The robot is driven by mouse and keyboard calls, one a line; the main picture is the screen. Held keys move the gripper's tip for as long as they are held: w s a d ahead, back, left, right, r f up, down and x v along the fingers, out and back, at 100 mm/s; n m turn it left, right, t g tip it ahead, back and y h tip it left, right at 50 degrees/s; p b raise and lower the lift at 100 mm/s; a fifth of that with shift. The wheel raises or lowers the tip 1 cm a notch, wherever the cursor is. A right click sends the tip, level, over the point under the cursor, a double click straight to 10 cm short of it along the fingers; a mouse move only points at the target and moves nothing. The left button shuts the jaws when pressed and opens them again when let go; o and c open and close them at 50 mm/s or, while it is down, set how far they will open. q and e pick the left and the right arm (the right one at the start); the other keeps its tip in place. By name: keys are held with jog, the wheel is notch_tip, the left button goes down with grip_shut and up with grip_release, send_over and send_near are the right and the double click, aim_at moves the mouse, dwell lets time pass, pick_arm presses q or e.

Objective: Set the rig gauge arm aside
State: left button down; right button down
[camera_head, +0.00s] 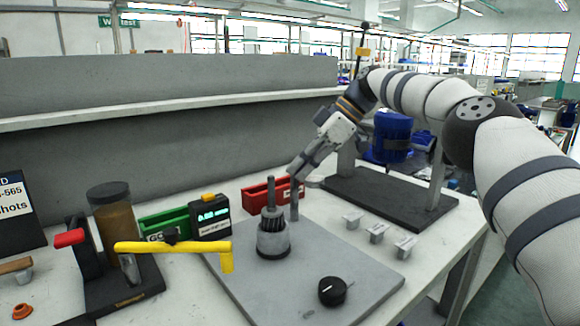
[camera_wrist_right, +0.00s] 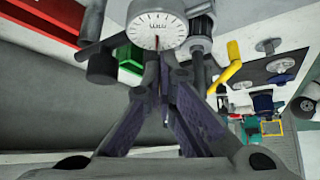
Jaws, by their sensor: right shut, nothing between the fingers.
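The rig gauge arm shows in the right wrist view as a round dial gauge (camera_wrist_right: 157,30) with a white face and a dark bar to its left. In the head view the post (camera_head: 294,203) stands at the back of the grey rig plate (camera_head: 345,255); the gauge is mostly hidden by my gripper there. My right gripper (camera_head: 296,172) is at the post's top; in the wrist view its fingertips (camera_wrist_right: 165,58) meet just below the dial, with nothing between them. Whether they touch the gauge I cannot tell. My left gripper is not in view.
A shaft assembly (camera_head: 272,235) stands upright on the plate, with a black knob (camera_head: 332,291) in front. A red bin (camera_head: 260,196) and green bin (camera_head: 165,224) are behind. A yellow lever (camera_head: 170,247) reaches in from the left. A blue motor (camera_head: 392,135) is at the back right.

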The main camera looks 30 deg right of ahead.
jog(key=shift+s+d, duration=0.15)
jog(key=shift+d, duration=0.35)
dwell(0.3)
